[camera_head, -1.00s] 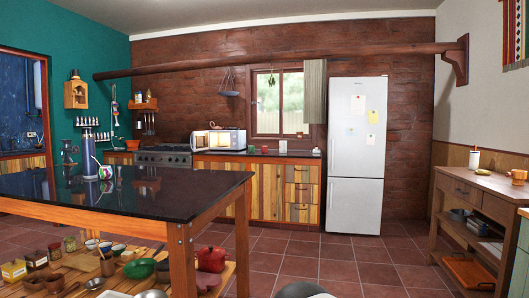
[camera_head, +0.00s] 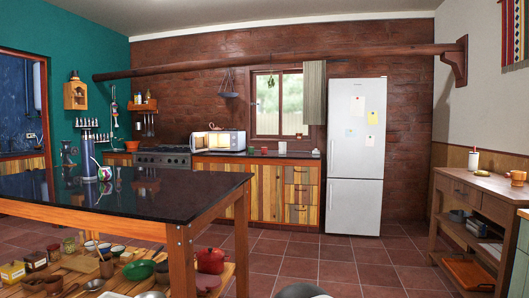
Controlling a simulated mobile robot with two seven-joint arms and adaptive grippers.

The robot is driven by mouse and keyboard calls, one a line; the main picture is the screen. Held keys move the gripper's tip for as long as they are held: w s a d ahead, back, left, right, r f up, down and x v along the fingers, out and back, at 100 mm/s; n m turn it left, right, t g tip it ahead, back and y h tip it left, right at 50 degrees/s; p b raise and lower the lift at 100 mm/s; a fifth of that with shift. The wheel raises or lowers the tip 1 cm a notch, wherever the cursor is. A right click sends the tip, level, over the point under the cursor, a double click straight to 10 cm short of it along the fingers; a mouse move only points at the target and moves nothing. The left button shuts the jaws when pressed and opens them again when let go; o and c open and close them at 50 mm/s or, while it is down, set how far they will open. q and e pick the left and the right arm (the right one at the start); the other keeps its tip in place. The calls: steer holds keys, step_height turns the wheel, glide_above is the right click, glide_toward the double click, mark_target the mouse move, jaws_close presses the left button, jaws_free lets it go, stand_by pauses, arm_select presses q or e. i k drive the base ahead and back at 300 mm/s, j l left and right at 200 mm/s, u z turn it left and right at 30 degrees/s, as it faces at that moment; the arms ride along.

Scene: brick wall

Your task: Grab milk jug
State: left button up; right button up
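No object is clearly recognisable as a milk jug at this size. A small white container (camera_head: 282,148) stands on the back counter under the window. A white cup-like container (camera_head: 473,161) stands on the wooden side table (camera_head: 480,186) at the right. I cannot tell whether any of these is the jug. Neither of my grippers is in view.
The white fridge (camera_head: 355,157) stands at the back wall, right of the counter with a lit microwave (camera_head: 219,140). A red pot (camera_head: 210,260), a green bowl (camera_head: 139,269) and jars fill the island's low shelf. Tiled floor (camera_head: 330,262) is clear between island and side table.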

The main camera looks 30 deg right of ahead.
mark_target(282, 144)
steer(key=i+l+z, duration=0.3)
steer(key=i+l, duration=0.15)
steer(key=i+l+z, duration=0.55)
steer(key=i, duration=0.45)
steer(key=i+l+z, duration=0.3)
steer(key=i, duration=0.25)
steer(key=i+j+z, duration=0.1)
steer(key=i+z, duration=0.2)
steer(key=i, duration=2.75)
steer(key=i+j+u, duration=0.15)
steer(key=i+u, duration=0.3)
steer(key=i, duration=0.2)
steer(key=i+l+u, duration=0.1)
steer(key=i+u, duration=0.4)
steer(key=i+l+u, duration=0.45)
steer(key=i, duration=0.3)
steer(key=i+j+z, duration=1.05)
steer(key=j+z, duration=0.2)
steer(key=j, duration=0.2)
